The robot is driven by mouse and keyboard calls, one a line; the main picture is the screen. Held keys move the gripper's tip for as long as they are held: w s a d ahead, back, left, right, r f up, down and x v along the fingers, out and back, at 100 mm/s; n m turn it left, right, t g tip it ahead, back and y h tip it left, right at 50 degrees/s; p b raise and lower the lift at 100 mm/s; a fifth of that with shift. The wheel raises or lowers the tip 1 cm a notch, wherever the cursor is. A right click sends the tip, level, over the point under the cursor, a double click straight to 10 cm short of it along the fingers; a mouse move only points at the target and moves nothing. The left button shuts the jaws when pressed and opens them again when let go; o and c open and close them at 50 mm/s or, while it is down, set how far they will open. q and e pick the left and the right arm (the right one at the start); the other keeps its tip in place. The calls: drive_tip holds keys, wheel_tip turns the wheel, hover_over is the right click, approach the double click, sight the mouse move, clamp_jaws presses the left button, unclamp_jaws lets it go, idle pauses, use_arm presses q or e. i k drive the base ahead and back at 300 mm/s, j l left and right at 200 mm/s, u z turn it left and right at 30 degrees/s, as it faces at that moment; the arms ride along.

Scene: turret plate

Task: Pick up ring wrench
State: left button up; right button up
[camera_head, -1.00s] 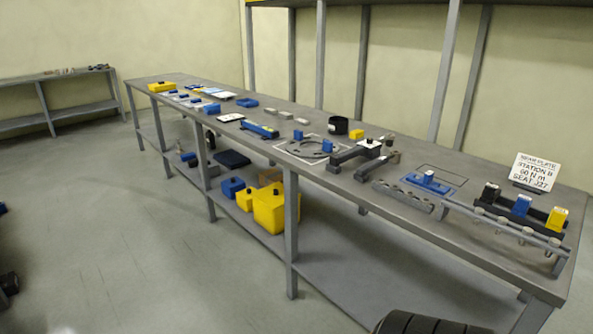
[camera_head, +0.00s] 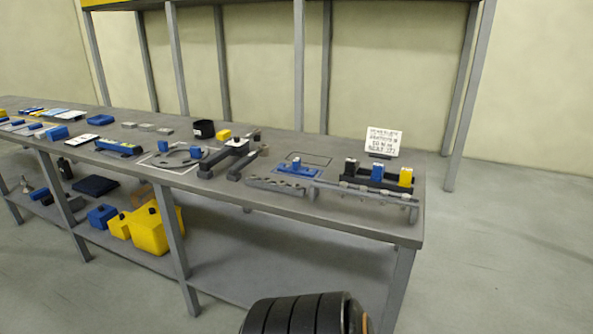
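I cannot make out a ring wrench for sure at this distance. Candidates lie on the long grey workbench (camera_head: 215,195). A flat grey bar with holes (camera_head: 275,186) lies near its front edge. A dark fixture with long arms (camera_head: 232,155) stands left of the bar, and a flat grey ring-shaped plate (camera_head: 176,160) with blue blocks lies further left. A rail with several round knobs (camera_head: 365,193) runs along the right front edge. Neither my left gripper nor my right gripper shows in the view.
Yellow bins (camera_head: 150,230) stand on the lower shelf. Floor right of the bench is clear.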

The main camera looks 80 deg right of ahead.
sight(263, 150)
drive_tip(key=z, duration=2.35)
drive_tip(key=u, duration=4.1)
drive_tip(key=z, duration=4.1)
